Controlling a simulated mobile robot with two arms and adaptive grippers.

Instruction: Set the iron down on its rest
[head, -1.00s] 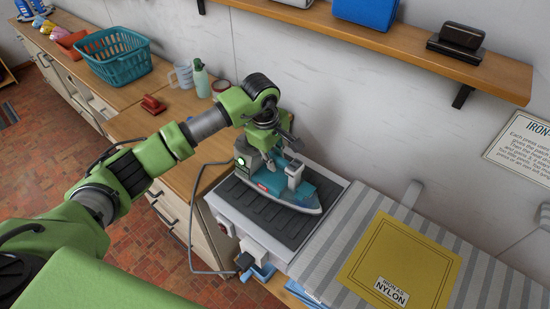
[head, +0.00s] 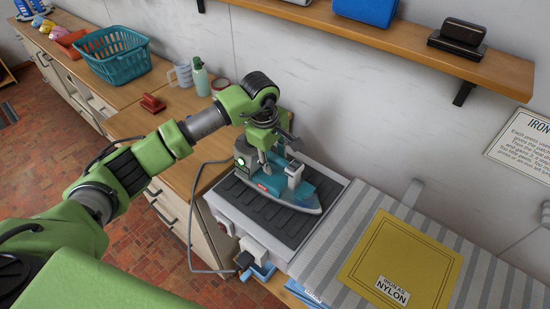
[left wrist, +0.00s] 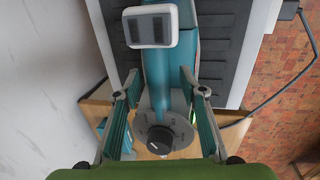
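The teal and grey iron (head: 292,191) lies flat, soleplate down, on the dark ribbed rest (head: 250,203) at the left end of the ironing board. My left gripper (head: 274,153) is just above the rear of the iron. In the left wrist view its two fingers (left wrist: 160,78) are spread on either side of the iron's teal handle (left wrist: 161,75), with a gap showing beside it. The dark ribbed rest shows under the iron there too (left wrist: 222,45). The iron's far side is partly hidden. My right gripper is out of view.
The striped ironing board (head: 330,250) with a yellow "nylon" cloth (head: 402,257) lies to the right. A green bottle (head: 200,78), a mug (head: 181,75), a red object (head: 152,103) and a teal basket (head: 116,57) stand on the wooden counter. A wall shelf (head: 420,52) hangs above.

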